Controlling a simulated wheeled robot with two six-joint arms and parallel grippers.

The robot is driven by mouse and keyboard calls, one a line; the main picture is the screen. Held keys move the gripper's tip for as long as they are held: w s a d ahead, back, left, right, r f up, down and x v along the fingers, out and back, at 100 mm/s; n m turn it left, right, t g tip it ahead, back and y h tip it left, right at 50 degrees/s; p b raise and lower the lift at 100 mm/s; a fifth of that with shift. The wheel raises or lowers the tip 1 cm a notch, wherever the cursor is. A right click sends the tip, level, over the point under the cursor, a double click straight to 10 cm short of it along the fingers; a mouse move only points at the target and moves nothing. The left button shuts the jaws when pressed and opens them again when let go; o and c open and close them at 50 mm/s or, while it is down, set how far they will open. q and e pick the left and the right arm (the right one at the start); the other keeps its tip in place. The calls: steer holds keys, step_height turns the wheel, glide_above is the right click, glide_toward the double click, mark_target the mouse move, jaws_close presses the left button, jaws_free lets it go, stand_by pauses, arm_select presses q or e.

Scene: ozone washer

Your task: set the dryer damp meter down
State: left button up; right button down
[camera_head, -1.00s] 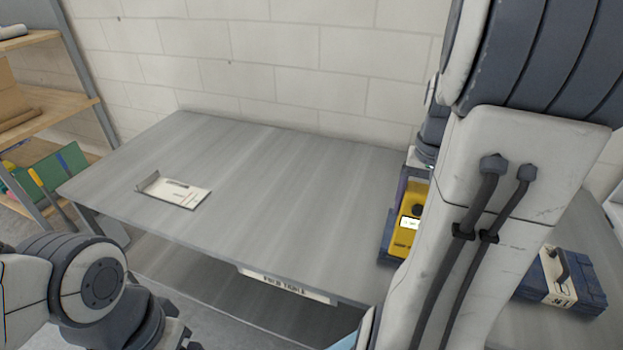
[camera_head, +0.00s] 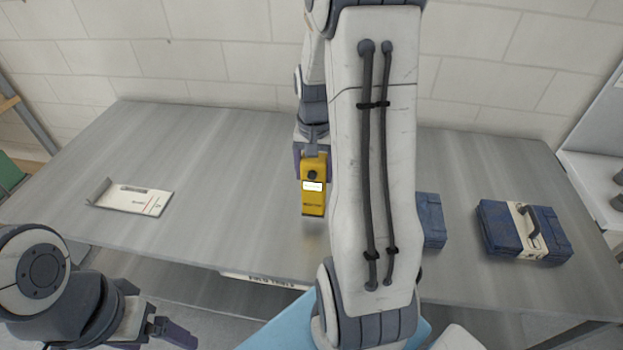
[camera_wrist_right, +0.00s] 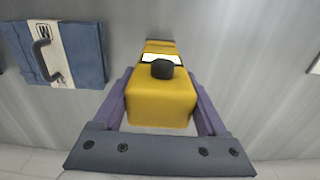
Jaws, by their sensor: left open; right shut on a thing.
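The dryer damp meter (camera_head: 314,201) is a yellow box with a dark knob and a small white display. In the head view it hangs upright at the middle of the grey table (camera_head: 230,225). My right gripper (camera_head: 311,165) is shut on its upper end. In the right wrist view the meter (camera_wrist_right: 162,100) sits between the purple fingers of the gripper (camera_wrist_right: 163,110). A faint shadow shows below the meter, and whether its lower end touches the table I cannot tell. My left gripper (camera_head: 170,332) is open and empty, in front of the table at the lower left.
A white tray-like holder (camera_head: 133,198) lies at the table's left. A blue case with a white band (camera_head: 524,231) lies at the right. Another blue case (camera_head: 431,220) is partly hidden by my right arm. The table between holder and meter is clear.

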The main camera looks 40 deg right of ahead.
mark_target(312, 184)
steer(key=shift+w+a+f, duration=0.1)
steer(key=shift+w+f, duration=0.05)
steer(key=shift+w, duration=0.1)
step_height(312, 184, down, 3)
steer(key=shift+f+p, duration=0.15)
steer(key=shift+p, duration=0.4)
steer(key=shift+f, duration=0.3)
